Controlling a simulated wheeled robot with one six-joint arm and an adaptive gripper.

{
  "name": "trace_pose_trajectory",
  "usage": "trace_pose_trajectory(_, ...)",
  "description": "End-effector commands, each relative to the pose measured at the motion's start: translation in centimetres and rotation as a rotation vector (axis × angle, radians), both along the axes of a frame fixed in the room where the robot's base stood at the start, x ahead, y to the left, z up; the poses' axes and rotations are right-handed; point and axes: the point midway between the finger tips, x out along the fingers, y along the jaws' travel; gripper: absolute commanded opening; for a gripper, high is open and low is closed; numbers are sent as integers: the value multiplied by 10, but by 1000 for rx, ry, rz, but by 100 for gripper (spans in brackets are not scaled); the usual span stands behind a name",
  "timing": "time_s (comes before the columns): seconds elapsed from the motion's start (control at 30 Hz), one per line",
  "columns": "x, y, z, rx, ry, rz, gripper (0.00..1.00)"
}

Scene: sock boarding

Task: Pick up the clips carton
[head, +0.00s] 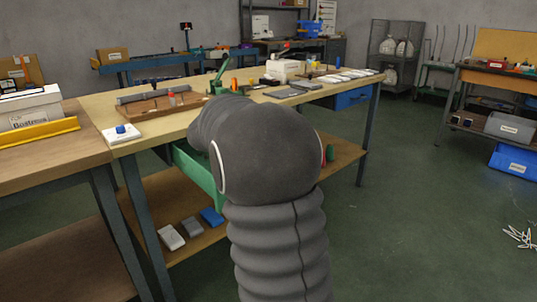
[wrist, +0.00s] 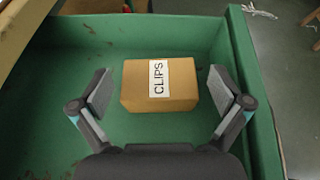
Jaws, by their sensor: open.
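The clips carton (wrist: 180,85) is a small brown box with a white label reading CLIPS. In the wrist view it lies on the floor of an open green drawer (wrist: 258,90). My gripper (wrist: 161,92) is open, with one finger on the left of the carton and one on the right. Gaps show between both fingers and the carton, the left one a little wider. I cannot tell how far the fingertips are above the drawer floor. In the head view my arm hides the carton and my gripper; part of the green drawer (head: 196,172) shows left of the arm.
The drawer walls stand close around, the right one nearest. Above the drawer is a workbench (head: 120,108) with tools and a wooden tray (head: 162,108). Boxes (head: 171,236) lie on the shelf below. Open floor (head: 400,220) lies to the right.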

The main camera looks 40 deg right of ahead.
Motion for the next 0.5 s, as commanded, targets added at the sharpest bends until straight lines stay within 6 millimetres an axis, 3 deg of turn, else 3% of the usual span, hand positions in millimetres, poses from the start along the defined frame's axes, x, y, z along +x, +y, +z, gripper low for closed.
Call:
trace_pose_trajectory(0.27,4,-12,-10,1,1,1,100)
trace_pose_trajectory(0.5,10,-40,-26,0,0,1,100)
